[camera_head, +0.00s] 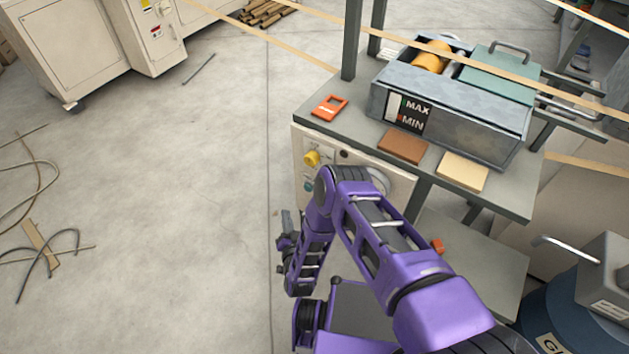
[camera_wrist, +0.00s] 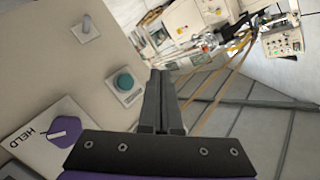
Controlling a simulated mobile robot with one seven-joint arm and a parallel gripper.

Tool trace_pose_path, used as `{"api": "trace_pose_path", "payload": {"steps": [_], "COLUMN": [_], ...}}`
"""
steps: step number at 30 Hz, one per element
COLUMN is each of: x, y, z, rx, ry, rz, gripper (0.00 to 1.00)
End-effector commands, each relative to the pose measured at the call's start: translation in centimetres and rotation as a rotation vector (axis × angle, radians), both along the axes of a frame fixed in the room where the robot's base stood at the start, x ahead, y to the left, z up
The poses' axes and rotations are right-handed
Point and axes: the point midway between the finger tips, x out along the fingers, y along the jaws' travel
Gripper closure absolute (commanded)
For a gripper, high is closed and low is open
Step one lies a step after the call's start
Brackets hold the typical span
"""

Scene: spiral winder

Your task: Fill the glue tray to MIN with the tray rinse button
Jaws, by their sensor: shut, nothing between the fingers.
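The glue tray (camera_head: 447,112) is a grey metal box on the bench, with a MAX/MIN gauge (camera_head: 407,113) on its front; I cannot make out the level. A round teal button (camera_head: 309,186) is on the cream panel below the bench's left end. The wrist view shows a teal button (camera_wrist: 125,82) on a small plate whose label is too small to read. My gripper (camera_wrist: 160,74) is shut and empty, with its fingertips right of that button and apparently apart from it. In the head view my gripper (camera_head: 287,222) hangs left of the panel.
A purple knob (camera_wrist: 66,131) marked HELD and a small lever (camera_wrist: 85,29) flank the button. A yellow knob (camera_head: 311,158) is on the panel. An orange device (camera_head: 330,107) and brown block (camera_head: 403,146) lie on the bench. Paper strips cross above.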

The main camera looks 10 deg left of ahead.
Motion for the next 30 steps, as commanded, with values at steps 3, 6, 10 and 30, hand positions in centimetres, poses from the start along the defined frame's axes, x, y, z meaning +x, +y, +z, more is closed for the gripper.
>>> {"api": "trace_pose_path", "payload": {"steps": [3,6,10,30], "x": [0.1,0.4,1.6,8.1], "y": [0.0,-0.2,-0.6,-3.3], "z": [0.0,0.0,0.0,0.0], "rx": [0.0,0.0,0.0,0.0], "ry": [0.0,-0.001,-0.001,0.0], "rz": [0.0,-0.001,-0.001,0.0], "gripper": [1.0,1.0,1.0,1.0]}}
